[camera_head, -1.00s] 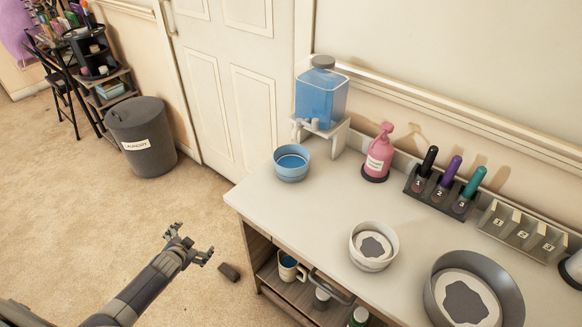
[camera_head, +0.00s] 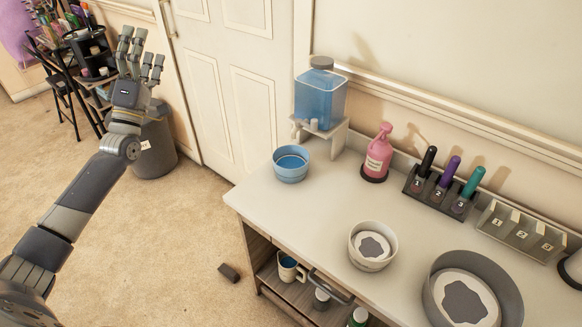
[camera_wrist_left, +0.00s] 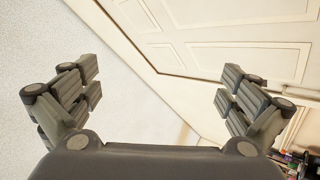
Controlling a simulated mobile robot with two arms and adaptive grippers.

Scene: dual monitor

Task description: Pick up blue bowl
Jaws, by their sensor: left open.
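The blue bowl (camera_head: 291,164) stands upright at the far left corner of the white counter (camera_head: 318,205), in front of the water dispenser. My left gripper (camera_head: 141,55) is raised at the upper left of the head view, left of the bowl and well apart from it. Its fingers are spread and point up in the picture. In the left wrist view the left gripper (camera_wrist_left: 158,92) is open and empty, with only carpet, wall and door between its fingers. The bowl does not show in the wrist view. My right gripper is not in view.
A blue water dispenser (camera_head: 320,98), a pink bottle (camera_head: 378,153) and a marker rack (camera_head: 437,194) line the counter's back. A white bowl (camera_head: 372,245) and a grey bowl (camera_head: 473,290) stand to the right. A laundry bin (camera_head: 153,157) is partly hidden behind my left arm.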

